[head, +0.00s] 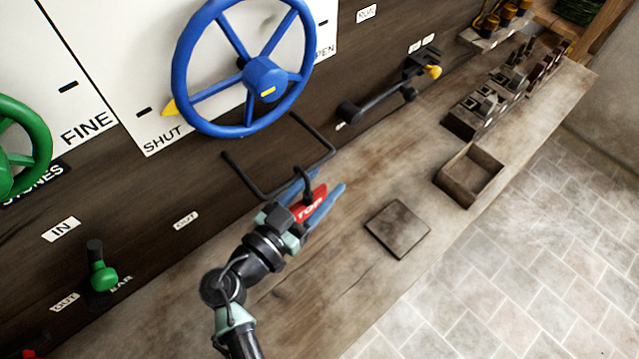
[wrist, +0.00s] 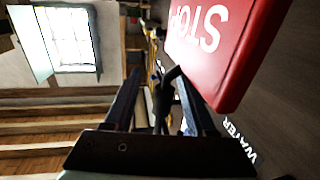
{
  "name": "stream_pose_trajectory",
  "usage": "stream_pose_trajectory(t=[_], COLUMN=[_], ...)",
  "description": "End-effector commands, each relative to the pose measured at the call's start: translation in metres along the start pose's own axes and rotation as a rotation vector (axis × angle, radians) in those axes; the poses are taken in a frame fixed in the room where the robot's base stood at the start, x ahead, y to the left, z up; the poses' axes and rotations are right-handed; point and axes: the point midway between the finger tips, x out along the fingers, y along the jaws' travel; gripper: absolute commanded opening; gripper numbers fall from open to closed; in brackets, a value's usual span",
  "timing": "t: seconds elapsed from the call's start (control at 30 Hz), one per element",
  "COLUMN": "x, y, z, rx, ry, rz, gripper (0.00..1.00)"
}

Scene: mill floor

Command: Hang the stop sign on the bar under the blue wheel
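The blue wheel (head: 265,80) is on the wall panel. Below it, a black U-shaped bar (head: 320,158) juts out from the wall. The red stop sign (head: 312,203) is at the bar's front rail, partly hidden by my gripper. Its black hook (head: 304,177) overlaps that rail, but I cannot tell whether it bears on it. My gripper (head: 318,196) has its blue fingers apart, one on each side of the sign's top. In the wrist view, the sign (wrist: 235,45) fills the upper right, and the dark hook (wrist: 165,95) stands between the spread fingers with gaps beside it.
A square wooden plate (head: 398,228) and an open wooden box (head: 470,175) are on the bench. A black lever with a yellow knob (head: 433,71) is on the wall to the right. A green wheel (head: 25,145) and a green-knobbed lever (head: 103,278) are at left.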

Motion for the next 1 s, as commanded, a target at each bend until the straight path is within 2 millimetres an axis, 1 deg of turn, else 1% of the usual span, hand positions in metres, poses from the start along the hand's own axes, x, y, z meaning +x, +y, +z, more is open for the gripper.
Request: stream_pose_trajectory(t=[0.3, 0.43, 0.57, 0.8, 0.9, 1.0], x=[-0.001, -0.009, -0.031, -0.085, -0.104, -0.117], y=[0.000, -0.001, -0.001, -0.001, -0.001, -0.001], z=[0.001, 0.002, 0.004, 0.004, 0.003, 0.002], rx=[0.000, -0.001, 0.001, 0.000, 0.001, 0.000], ry=[0.000, 0.000, -0.001, 0.000, 0.000, 0.000], rz=[0.000, -0.003, -0.005, -0.004, -0.004, -0.003], gripper=[0.56, 0.56, 0.56, 0.56, 0.56, 0.56])
